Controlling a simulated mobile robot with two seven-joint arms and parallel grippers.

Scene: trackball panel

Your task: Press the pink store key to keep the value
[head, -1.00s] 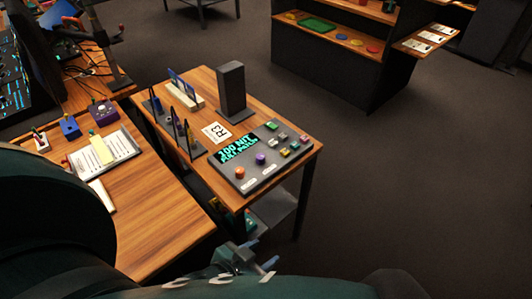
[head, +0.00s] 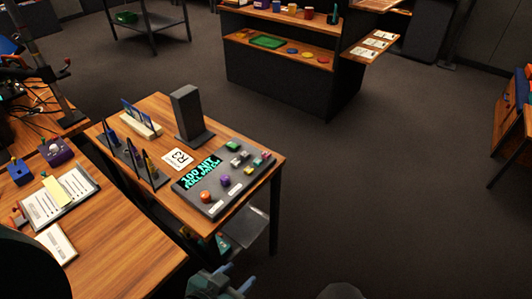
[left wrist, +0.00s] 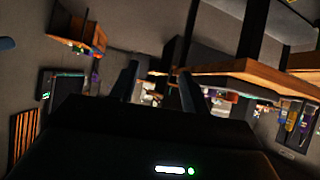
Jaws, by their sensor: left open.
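The dark trackball panel (head: 212,210) lies on the near right part of a small wooden table. It has a lit display (head: 198,174) with cyan text, an orange ball (head: 206,197) and a purple ball (head: 225,181). Several small coloured keys sit at its far right; one looks pinkish (head: 265,155), but they are too small to tell apart surely. My left gripper (head: 236,277) is open and empty at the bottom edge, nearer than the table and apart from the panel. Its two spread fingers also show in the left wrist view (left wrist: 158,88). My right gripper is out of view.
A dark upright block (head: 187,113), a card marked R3 (head: 178,159) and racks with pens (head: 140,160) stand behind and left of the panel. A wooden desk (head: 110,240) adjoins at left. A shelf unit (head: 290,85) stands farther back. Floor at right is clear.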

